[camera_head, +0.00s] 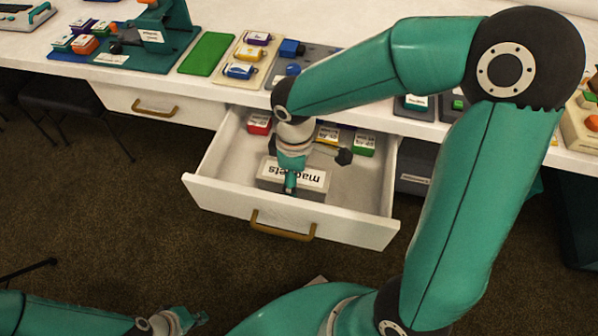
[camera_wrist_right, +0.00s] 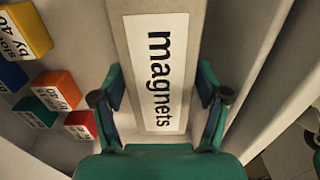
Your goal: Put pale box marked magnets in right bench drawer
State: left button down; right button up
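The pale box marked magnets (camera_head: 311,179) lies inside the open right bench drawer (camera_head: 350,228), near its front panel, with its label facing up. My right gripper (camera_head: 290,184) reaches down into the drawer at the box. In the right wrist view the box (camera_wrist_right: 160,40) lies between the two spread fingers of the right gripper (camera_wrist_right: 162,95), with a slight gap at each side. My left gripper (camera_head: 186,319) is low at the left of the head view, away from the drawer and small; its finger opening is unclear.
Small red (camera_head: 260,123), yellow (camera_head: 328,133) and green (camera_head: 364,145) boxes sit at the back of the drawer. A shut drawer (camera_head: 130,99) is to its left. The bench top above holds trays, a green mat (camera_head: 206,54) and small boxes. Bare floor lies in front.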

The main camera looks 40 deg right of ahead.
jog(key=shift+o, duration=0.3)
jog(key=shift+r, duration=0.2)
notch_tip(320, 180, up, 12)
jog(key=p, duration=0.3)
jog(key=shift+f, duration=0.1)
dwell(0.4)
